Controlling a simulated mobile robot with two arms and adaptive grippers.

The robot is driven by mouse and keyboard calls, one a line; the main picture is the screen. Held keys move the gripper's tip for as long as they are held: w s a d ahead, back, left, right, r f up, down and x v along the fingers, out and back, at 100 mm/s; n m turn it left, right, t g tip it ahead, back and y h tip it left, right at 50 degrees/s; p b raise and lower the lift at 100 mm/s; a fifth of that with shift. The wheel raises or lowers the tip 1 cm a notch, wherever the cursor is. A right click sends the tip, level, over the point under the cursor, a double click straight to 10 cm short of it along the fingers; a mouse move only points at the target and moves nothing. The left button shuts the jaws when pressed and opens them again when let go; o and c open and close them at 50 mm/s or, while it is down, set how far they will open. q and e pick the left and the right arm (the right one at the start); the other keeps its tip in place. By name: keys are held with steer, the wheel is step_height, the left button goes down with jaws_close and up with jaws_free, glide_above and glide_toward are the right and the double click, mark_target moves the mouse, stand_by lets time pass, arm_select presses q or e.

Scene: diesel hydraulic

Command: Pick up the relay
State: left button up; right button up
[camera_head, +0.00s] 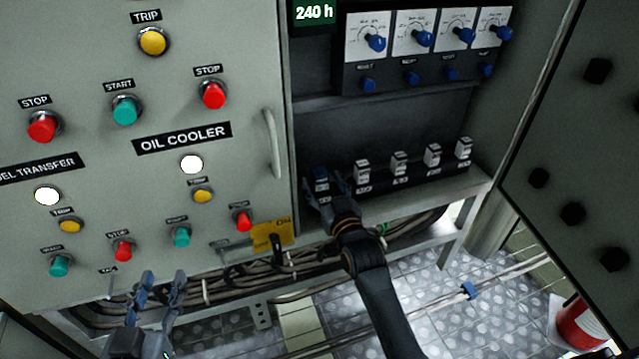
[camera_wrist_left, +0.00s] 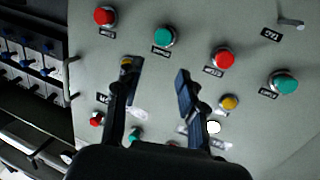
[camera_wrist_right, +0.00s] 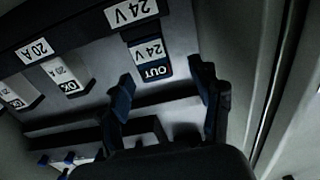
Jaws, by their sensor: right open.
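A small blue module with a white "24 V OUT" label, apparently the relay (camera_wrist_right: 150,52), sits in the leftmost place of the cabinet's lower shelf. It also shows in the head view (camera_head: 321,178), partly hidden by my right gripper. My right gripper (camera_wrist_right: 164,88) is open, its fingertips just short of the module and towards either side of it; contact cannot be made out. In the head view the right gripper (camera_head: 325,194) is at the shelf's left end. My left gripper (camera_head: 163,285) is open and empty before the panel's lower part; it also shows in the left wrist view (camera_wrist_left: 157,80).
Several white fuse-like modules (camera_head: 400,163) stand in a row to the right on the shelf (camera_head: 420,193). The grey button panel (camera_head: 90,130) with a handle (camera_head: 271,142) is at the left. Cables (camera_head: 250,275) run below. An open door (camera_head: 585,130) bounds the right.

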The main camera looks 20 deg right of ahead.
mark_target(322, 179)
steer(key=w, duration=0.1)
steer(key=w+b, duration=0.1)
steer(key=w, duration=0.1)
steer(key=shift+w+d+f, duration=0.15)
steer(key=shift+w+d, duration=0.05)
steer(key=shift+w, duration=0.25)
arm_select(q)
step_height(322, 179, up, 7)
steer(key=d+t+h, duration=0.1)
steer(key=t, duration=0.3)
arm_select(e)
steer(key=c, duration=1.3)
